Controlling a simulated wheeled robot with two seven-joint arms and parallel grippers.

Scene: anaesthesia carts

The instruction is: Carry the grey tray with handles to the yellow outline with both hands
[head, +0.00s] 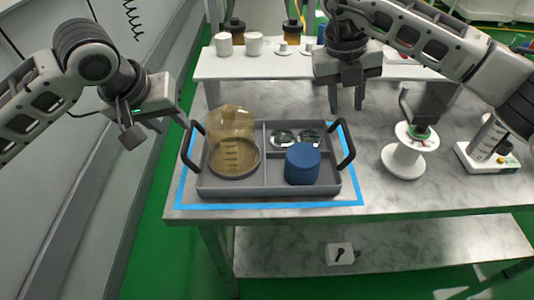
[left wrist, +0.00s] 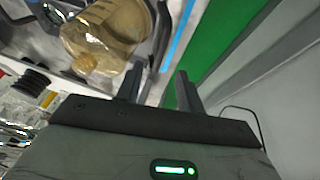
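The grey tray (head: 270,190) with two black handles sits on the bench inside a blue outline (head: 270,206). Its left handle (head: 188,150) and right handle (head: 346,146) stand free. The tray holds an amber bottle (head: 232,135), a blue round container (head: 302,164) and shiny round items (head: 283,138). My left gripper (head: 156,126) is open and empty, just left of the left handle; in the left wrist view (left wrist: 160,86) its fingers are apart near the tray's edge. My right gripper (head: 346,100) is open and empty above and behind the right handle. No yellow outline shows.
A raised white shelf (head: 270,66) with cups stands behind the tray. A white spool (head: 404,156) and a white device (head: 486,158) stand to the right. Bare bench lies between tray and spool. A lower shelf (head: 290,252) holds a small white box.

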